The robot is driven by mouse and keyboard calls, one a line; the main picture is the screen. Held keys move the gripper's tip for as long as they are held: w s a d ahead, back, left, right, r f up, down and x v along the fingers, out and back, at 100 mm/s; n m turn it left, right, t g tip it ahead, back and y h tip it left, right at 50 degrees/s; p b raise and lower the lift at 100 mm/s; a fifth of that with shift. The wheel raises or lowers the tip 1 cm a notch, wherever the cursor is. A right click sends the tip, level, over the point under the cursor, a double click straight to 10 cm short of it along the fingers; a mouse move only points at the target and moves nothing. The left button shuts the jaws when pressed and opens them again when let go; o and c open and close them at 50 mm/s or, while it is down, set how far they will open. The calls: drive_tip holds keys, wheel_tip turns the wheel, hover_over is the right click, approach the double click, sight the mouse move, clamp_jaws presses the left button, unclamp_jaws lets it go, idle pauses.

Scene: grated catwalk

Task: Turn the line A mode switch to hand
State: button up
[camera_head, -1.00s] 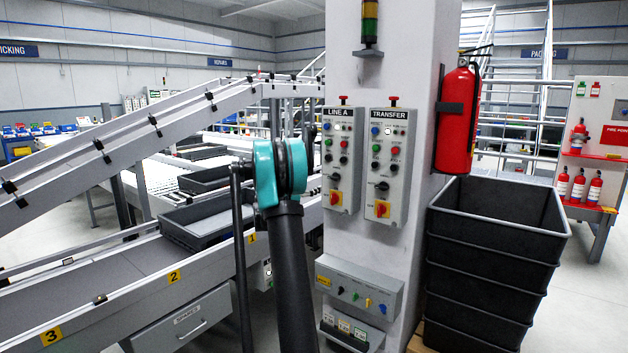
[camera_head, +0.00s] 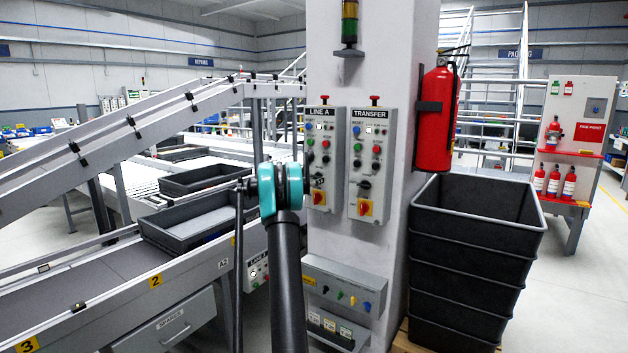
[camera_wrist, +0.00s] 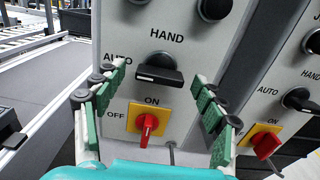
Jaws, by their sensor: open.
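The line A panel (camera_head: 322,132) is a grey box on the white column, left of the TRANSFER panel (camera_head: 371,155). In the wrist view, the line A mode switch (camera_wrist: 160,72) is a black knob with a bar handle lying nearly level, tilted slightly down to the right. HAND is printed above it and AUTO to its upper left. My gripper (camera_wrist: 158,80) is open, with green-padded fingers on the left and right of the switch. In the head view my arm's teal joint is left of the panel, and the gripper is not clearly seen.
A red rotary ON/OFF switch (camera_wrist: 149,126) on a yellow plate sits just below the mode switch. The TRANSFER mode switch (camera_wrist: 299,99) is to the right.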

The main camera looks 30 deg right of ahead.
drive_tip(key=shift+w+d, duration=0.2)
drive_tip(key=shift+d, duration=0.25)
drive_tip(key=c, duration=1.2)
drive_tip(key=shift+o, duration=0.2)
